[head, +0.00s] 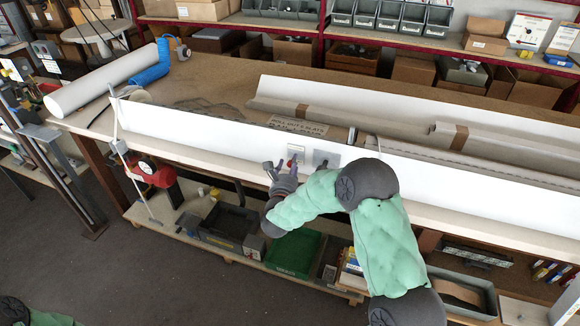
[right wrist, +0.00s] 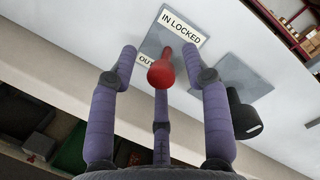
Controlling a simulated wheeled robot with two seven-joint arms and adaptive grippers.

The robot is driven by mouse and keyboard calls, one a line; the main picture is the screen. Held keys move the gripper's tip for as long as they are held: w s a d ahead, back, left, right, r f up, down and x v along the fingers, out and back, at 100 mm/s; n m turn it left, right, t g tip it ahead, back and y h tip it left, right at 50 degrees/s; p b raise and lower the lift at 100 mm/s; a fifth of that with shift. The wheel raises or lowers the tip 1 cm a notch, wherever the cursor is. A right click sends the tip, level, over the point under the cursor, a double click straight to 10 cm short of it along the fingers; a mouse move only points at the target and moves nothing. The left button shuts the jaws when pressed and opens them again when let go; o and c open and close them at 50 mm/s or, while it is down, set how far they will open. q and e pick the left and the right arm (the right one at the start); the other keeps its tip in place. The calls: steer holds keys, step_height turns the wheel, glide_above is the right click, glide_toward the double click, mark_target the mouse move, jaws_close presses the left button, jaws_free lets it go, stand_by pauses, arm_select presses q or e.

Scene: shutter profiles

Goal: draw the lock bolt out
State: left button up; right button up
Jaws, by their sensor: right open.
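The lock bolt's red knob (right wrist: 162,73) stands out from a grey plate with a label (right wrist: 180,30) reading "IN LOCKED" and "OUT". The plate sits on a long white profile (head: 210,136), and the knob is small in the head view (head: 291,163). My right gripper (head: 281,167) is open in front of the plate. In the right wrist view its purple fingers (right wrist: 160,62) spread around the knob without closing on it. Whether any finger touches it, I cannot tell. My left gripper is out of view; only a bit of that arm shows at bottom left.
A second grey plate (head: 326,158) with a black handle (right wrist: 243,116) sits just right of the bolt plate. The profile stands along the workbench (head: 215,75) front edge. A white roll (head: 100,80) and grey profiles (head: 350,105) lie on the bench. Below is a shelf with trays.

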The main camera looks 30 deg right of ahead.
steer(key=v, duration=1.2)
